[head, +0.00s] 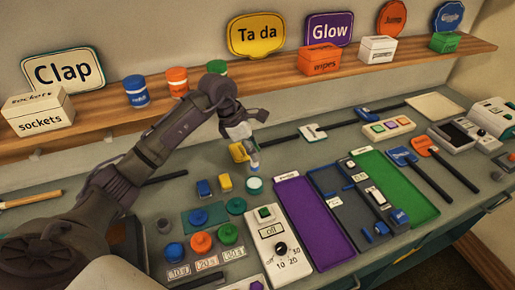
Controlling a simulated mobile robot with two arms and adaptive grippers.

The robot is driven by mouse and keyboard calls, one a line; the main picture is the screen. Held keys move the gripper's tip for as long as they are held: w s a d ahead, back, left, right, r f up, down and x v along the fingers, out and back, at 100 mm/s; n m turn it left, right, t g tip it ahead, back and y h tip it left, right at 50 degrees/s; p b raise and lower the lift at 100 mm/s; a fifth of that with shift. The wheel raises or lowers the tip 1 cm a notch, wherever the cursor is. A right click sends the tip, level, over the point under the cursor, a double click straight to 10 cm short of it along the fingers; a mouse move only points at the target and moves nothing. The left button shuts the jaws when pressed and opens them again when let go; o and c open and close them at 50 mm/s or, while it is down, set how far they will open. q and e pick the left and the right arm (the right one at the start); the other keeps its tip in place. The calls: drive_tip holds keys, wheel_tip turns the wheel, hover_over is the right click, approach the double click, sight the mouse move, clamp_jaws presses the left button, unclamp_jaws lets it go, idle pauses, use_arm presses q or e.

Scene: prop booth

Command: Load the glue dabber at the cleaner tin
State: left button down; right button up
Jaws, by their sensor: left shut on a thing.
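The fingers partly hide the dabber. Its lower end is just above, or at, a small round teal tin (255,187) with a pale white top; I cannot tell whether they touch. I cannot read a label on this tin, so I cannot tell whether it is the cleaner tin. My right gripper is not in view.
Round blue (198,217), orange (201,242) and green (228,233) pieces stand left of a white dial box (278,247). A purple tray (309,215) and a green tray (405,190) lie to the right. A wooden shelf (300,83) with boxes and signs runs behind.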

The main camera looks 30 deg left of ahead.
sight(253, 165)
use_arm(q)
drive_tip(key=shift+s+f+b, duration=0.15)
drive_tip(key=shift+f+b, duration=0.2)
drive_tip(key=shift+f, duration=0.3)
wheel_tip(253, 165, down, 4)
drive_tip(key=shift+r+b, duration=0.2)
drive_tip(key=shift+b, duration=0.75)
drive_tip(key=shift+f, duration=0.4)
drive_tip(key=shift+f+b, duration=0.5)
drive_tip(key=shift+b, duration=0.1)
drive_tip(key=shift+f, duration=0.1)
idle(0.8)
